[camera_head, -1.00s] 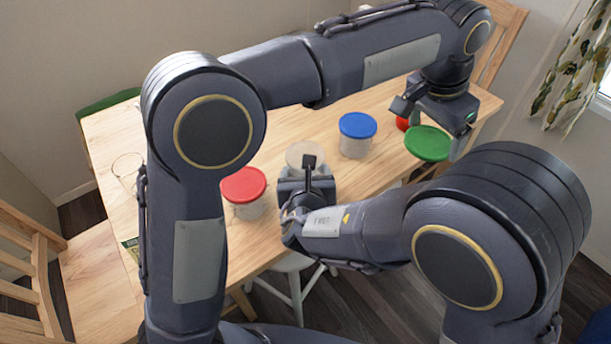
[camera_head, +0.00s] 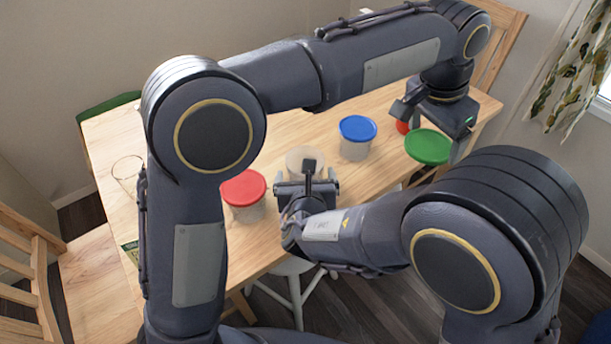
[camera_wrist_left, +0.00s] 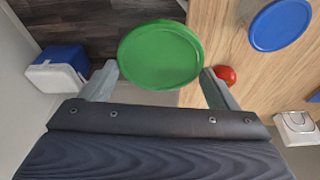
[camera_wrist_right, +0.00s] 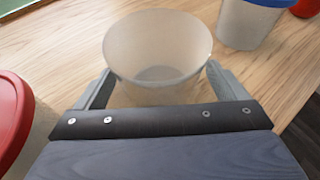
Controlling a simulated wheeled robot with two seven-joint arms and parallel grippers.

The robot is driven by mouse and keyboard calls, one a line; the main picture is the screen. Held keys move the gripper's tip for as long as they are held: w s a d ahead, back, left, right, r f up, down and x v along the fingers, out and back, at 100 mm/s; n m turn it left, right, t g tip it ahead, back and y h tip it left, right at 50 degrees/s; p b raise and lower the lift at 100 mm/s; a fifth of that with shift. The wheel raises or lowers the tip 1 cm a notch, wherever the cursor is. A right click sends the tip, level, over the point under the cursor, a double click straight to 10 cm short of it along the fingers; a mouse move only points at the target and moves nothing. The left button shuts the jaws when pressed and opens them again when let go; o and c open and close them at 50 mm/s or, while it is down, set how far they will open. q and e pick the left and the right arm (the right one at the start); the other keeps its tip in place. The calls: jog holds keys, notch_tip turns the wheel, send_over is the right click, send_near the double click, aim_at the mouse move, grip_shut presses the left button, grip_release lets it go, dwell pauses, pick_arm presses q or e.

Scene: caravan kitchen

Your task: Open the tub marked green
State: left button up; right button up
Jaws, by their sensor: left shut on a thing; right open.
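The green lid (camera_head: 428,147) is held in my left gripper (camera_head: 434,128), near the table's right end. In the left wrist view the round green lid (camera_wrist_left: 160,55) sits between the two fingers, and no tub shows under it. A translucent lidless tub (camera_head: 303,157) stands on the table in front of my right gripper (camera_head: 307,174). In the right wrist view this open tub (camera_wrist_right: 158,48) looks empty and stands between the spread fingers. I cannot tell whether the fingers touch it.
A red-lidded tub (camera_head: 244,190) stands left of the open tub, and a blue-lidded tub (camera_head: 357,133) stands to its right. A small red round thing (camera_head: 402,127) lies near the green lid. Wooden chairs (camera_head: 35,250) flank the table.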

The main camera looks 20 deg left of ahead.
pick_arm(q)
jog(key=shift+r+p, duration=0.65)
jog(key=shift+r, duration=0.2)
pick_arm(e)
jog(key=v, duration=1.2)
jog(key=shift+d, duration=0.1)
